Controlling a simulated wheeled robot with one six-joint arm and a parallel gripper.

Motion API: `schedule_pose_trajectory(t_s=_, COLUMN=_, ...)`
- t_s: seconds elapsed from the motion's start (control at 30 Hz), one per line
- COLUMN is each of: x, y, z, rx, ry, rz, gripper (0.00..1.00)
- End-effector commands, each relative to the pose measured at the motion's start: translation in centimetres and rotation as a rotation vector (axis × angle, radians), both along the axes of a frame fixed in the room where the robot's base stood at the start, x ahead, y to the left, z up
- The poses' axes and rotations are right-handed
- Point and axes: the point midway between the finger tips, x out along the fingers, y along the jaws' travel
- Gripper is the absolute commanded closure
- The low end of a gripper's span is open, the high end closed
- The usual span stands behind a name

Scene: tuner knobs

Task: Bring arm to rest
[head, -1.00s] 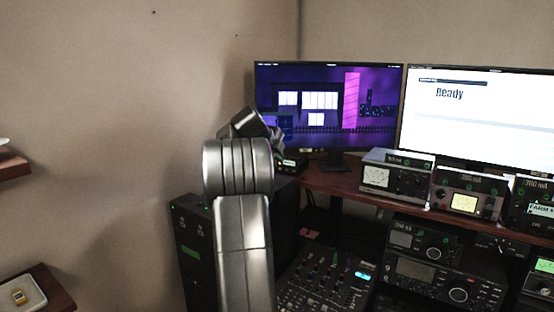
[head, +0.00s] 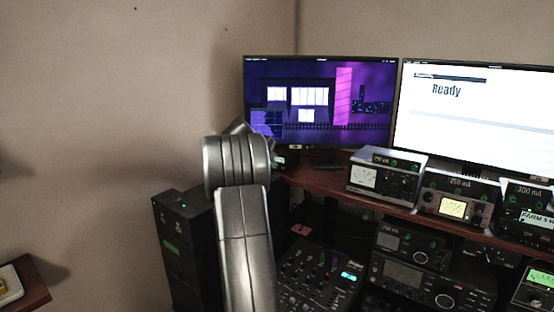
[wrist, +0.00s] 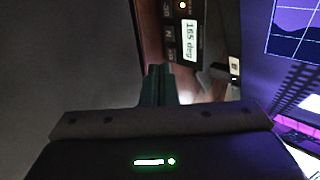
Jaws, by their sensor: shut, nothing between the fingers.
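My arm (head: 240,215) rises through the middle of the head view, bent at a joint in front of the left edge of the purple monitor. My gripper is hidden behind the arm in the head view. In the wrist view my gripper (wrist: 157,82) shows as dark fingers, closed together with nothing between them. Past the fingertips is a device with a lit display reading "165 deg" (wrist: 190,42); the fingers do not visibly hold it.
A mixer (head: 318,275) sits below, beside a black cabinet (head: 180,245). Bare wall (head: 100,100) fills the left.

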Motion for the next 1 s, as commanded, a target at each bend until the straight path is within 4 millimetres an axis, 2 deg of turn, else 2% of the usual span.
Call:
schedule_pose_trajectory(t_s=0.2, x=-2.2, y=1.5, z=2.4, rx=0.001, ry=-0.002, rz=0.001, gripper=1.00)
schedule_pose_trajectory(t_s=0.43, x=-3.7, y=2.5, z=4.1, rx=0.000, ry=0.000, rz=-0.001, gripper=1.00)
schedule_pose_trajectory(t_s=1.0, x=-3.8, y=2.6, z=4.4, rx=0.000, ry=0.001, rz=-0.002, gripper=1.00)
